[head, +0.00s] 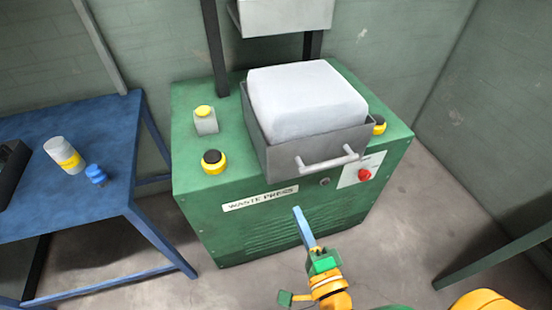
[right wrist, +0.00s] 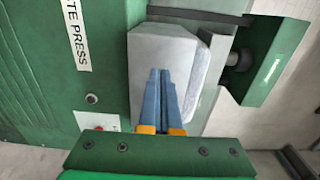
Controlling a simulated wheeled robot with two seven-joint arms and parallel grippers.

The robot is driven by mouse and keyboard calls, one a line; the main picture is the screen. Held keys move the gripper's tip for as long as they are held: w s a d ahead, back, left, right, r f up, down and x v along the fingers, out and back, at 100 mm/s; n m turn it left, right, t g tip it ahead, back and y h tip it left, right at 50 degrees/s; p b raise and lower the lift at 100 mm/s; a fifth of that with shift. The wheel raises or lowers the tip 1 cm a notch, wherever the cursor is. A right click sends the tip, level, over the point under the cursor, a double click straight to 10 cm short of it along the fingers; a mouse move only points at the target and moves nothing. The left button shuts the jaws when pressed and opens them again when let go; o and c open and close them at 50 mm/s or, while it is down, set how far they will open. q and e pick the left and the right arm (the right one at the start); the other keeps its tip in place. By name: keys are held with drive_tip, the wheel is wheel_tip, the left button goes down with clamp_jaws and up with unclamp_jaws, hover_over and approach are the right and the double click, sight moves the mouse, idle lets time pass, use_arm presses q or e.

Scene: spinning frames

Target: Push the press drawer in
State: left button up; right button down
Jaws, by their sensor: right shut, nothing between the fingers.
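The green waste press (head: 208,232) stands at the centre of the head view. Its grey drawer (head: 262,150) sticks out over the front edge and holds a pale grey block (head: 305,98) that rises above its walls. A bar handle (head: 330,160) is on the drawer's front. My right gripper (head: 298,211) is shut and empty, with its blue fingers before the press front, below the handle in the picture. In the right wrist view, the shut fingers (right wrist: 160,75) point at the grey drawer (right wrist: 143,60), and the handle cannot be made out. My left gripper is not in view.
A blue table (head: 110,150) at the left holds a white and yellow can (head: 65,155) and a small blue item (head: 96,175). Yellow and black buttons (head: 214,161) and a red knob (head: 364,175) are on the press. The floor in front is clear.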

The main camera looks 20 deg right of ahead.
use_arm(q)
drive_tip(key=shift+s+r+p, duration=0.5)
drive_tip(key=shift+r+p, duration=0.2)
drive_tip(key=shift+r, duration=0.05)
use_arm(e)
approach(277, 166)
drive_tip(key=w, duration=0.6)
drive_tip(key=shift+w+a+f, duration=0.1)
drive_tip(key=shift+w, duration=0.3)
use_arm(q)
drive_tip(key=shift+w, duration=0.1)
